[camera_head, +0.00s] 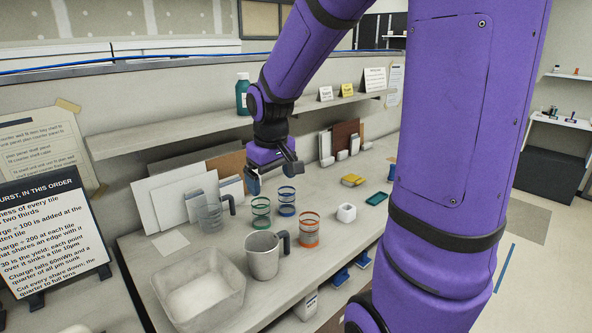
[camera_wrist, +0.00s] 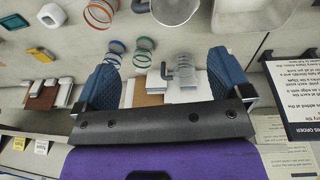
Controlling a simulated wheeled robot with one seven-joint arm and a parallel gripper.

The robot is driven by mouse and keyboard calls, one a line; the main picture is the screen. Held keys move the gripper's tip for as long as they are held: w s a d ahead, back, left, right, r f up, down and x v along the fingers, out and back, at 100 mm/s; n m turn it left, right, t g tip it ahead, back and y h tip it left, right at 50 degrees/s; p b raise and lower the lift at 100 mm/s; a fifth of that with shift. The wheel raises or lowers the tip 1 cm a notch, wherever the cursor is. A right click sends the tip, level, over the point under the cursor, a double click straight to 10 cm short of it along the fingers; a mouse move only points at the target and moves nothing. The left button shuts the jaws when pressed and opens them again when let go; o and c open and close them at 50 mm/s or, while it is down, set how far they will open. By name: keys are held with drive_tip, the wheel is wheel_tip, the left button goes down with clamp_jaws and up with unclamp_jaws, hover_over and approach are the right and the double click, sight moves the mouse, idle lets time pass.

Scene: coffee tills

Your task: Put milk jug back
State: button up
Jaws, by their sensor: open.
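A pale grey jug (camera_head: 264,256) with a dark handle stands upright near the front of the counter; part of it shows at the top of the wrist view (camera_wrist: 174,10). A clear jug (camera_head: 210,217) with a grey handle stands farther back at left, and in the wrist view (camera_wrist: 184,72) it appears between my fingers, some way off. I cannot tell which one is the milk jug. My gripper (camera_head: 272,183) is open and empty, raised above the back of the counter, to the right of the clear jug and apart from both jugs.
A large pale bin (camera_head: 236,296) is front left. A white holder (camera_head: 346,213) and teal tray (camera_head: 376,198) are right. A shelf (camera_head: 165,132) runs along the back.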

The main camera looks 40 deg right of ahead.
drive_tip(key=s+a+r+t, duration=0.1)
drive_tip(key=s+a+r, duration=0.1)
drive_tip(key=s, duration=0.4)
drive_tip(key=s+a+r+t, duration=0.1)
drive_tip(key=s+a+r, duration=0.2)
drive_tip(key=s+r, duration=0.2)
drive_tip(key=s+a+r+t+y, duration=0.1)
drive_tip(key=s+a+r, duration=0.2)
drive_tip(key=s, duration=0.3)
drive_tip(key=shift+s+a+r+t, duration=0.25)
drive_tip(key=shift+s+r+t, duration=0.05)
drive_tip(key=shift+s+r, duration=0.1)
drive_tip(key=shift+w, duration=0.1)
